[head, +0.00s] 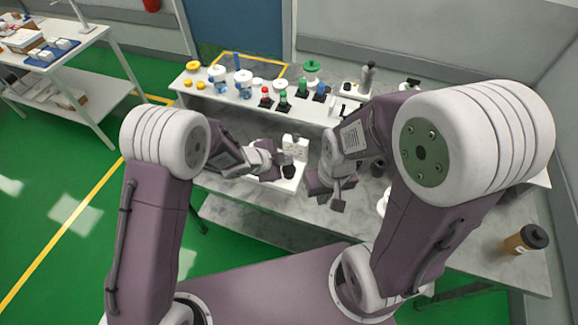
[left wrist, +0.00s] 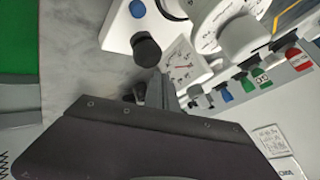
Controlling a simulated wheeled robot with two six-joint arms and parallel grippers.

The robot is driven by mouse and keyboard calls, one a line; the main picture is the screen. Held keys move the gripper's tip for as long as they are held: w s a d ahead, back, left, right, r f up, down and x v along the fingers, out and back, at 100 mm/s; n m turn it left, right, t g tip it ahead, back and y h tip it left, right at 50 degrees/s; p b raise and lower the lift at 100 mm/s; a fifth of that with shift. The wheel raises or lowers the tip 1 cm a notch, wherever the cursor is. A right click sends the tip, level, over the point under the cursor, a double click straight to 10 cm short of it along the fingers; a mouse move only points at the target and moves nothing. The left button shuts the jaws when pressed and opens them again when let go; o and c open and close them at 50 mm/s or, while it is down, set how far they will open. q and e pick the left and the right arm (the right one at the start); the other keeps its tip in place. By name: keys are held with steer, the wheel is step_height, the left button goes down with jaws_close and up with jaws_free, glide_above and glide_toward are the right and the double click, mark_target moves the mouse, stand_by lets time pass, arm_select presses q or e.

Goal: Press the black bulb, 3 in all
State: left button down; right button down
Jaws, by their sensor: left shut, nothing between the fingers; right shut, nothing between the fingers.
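The black bulb (left wrist: 146,50) is a round dark knob on the white base of a device in the left wrist view. In the head view the bulb (head: 289,170) shows small on the white device (head: 294,147), just right of my left gripper. My left gripper (head: 273,173) is shut and empty beside it. In the left wrist view its fingertips (left wrist: 157,90) are near the bulb; I cannot tell whether they touch it. My right gripper (head: 338,204) is shut and empty, lower and to the right, apart from the bulb.
A blue button (left wrist: 137,8) and a white panel with a dial (left wrist: 183,66) are close to the bulb. A raised shelf (head: 225,98) behind holds several coloured-capped items. A brown cup with a black lid (head: 525,240) stands at the right.

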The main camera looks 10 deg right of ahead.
mark_target(287, 168)
arm_select(q)
steer(key=shift+f, duration=0.15)
stand_by(0.4)
steer(key=shift+f+b, duration=0.25)
steer(key=shift+b, duration=0.1)
steer(key=shift+f+b, duration=0.7)
steer(key=shift+f, duration=0.15)
stand_by(0.8)
steer(key=shift+r, duration=0.15)
steer(key=shift+r+p, duration=1.1)
steer(key=shift+p, duration=0.05)
steer(key=shift+r, duration=0.1)
step_height(287, 168, up, 5)
steer(key=p, duration=0.5)
